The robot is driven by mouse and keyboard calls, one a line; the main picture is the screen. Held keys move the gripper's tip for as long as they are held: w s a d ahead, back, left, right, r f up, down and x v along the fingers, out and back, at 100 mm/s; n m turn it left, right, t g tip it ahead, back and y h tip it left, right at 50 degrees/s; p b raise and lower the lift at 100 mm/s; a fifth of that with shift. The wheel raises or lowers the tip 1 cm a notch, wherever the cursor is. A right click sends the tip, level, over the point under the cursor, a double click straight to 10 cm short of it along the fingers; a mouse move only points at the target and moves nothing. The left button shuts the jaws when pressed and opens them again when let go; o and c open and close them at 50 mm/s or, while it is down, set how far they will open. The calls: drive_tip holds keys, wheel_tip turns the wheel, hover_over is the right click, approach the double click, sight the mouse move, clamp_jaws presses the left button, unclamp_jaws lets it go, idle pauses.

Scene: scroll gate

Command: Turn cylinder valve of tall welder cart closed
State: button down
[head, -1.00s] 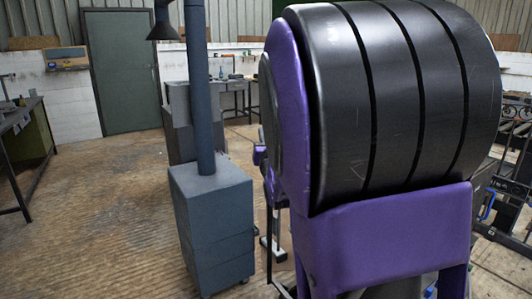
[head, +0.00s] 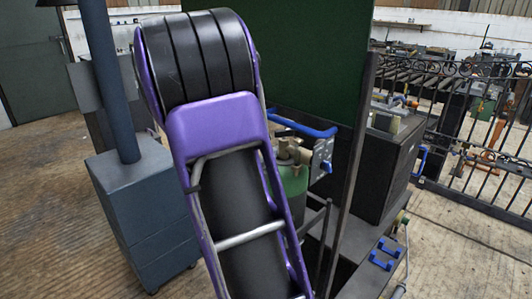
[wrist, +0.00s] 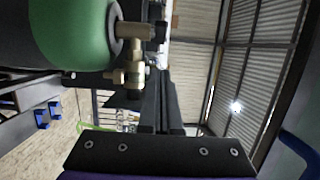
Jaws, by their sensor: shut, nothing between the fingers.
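The welder cart's green cylinder (head: 294,184) stands upright behind my arm in the head view, with a brass valve and fittings (head: 290,152) on top. In the wrist view the green cylinder (wrist: 88,35) lies sideways at the upper left. The brass valve (wrist: 131,31) sticks out from its end to the right, with more brass fittings (wrist: 130,76) below. A small dark part (wrist: 160,31) sits at the valve's outer end; I cannot tell its setting. My gripper (wrist: 160,88) is shut and empty, its fingers just right of the fittings. My arm hides the gripper in the head view.
The cart has a blue handle (head: 301,125) beside the cylinder. A dark green panel (head: 318,60) rises behind it, and a dark box (head: 385,165) stands to its right. A black railing (head: 480,165) is farther right. A blue-grey cabinet (head: 145,210) with a pole stands left.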

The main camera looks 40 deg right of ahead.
sight(282, 134)
drive_tip(key=shift+w+d+p, duration=0.2)
drive_tip(key=shift+w+d, duration=0.85)
drive_tip(key=shift+d, duration=0.35)
drive_tip(key=shift+w+d+p, duration=0.15)
drive_tip(key=shift+w+d, duration=0.85)
drive_tip(key=shift+d, duration=0.4)
drive_tip(key=shift+w+d+p, duration=0.2)
drive_tip(key=shift+w+d, duration=0.85)
drive_tip(key=shift+d, duration=0.35)
drive_tip(key=shift+w+a, duration=0.1)
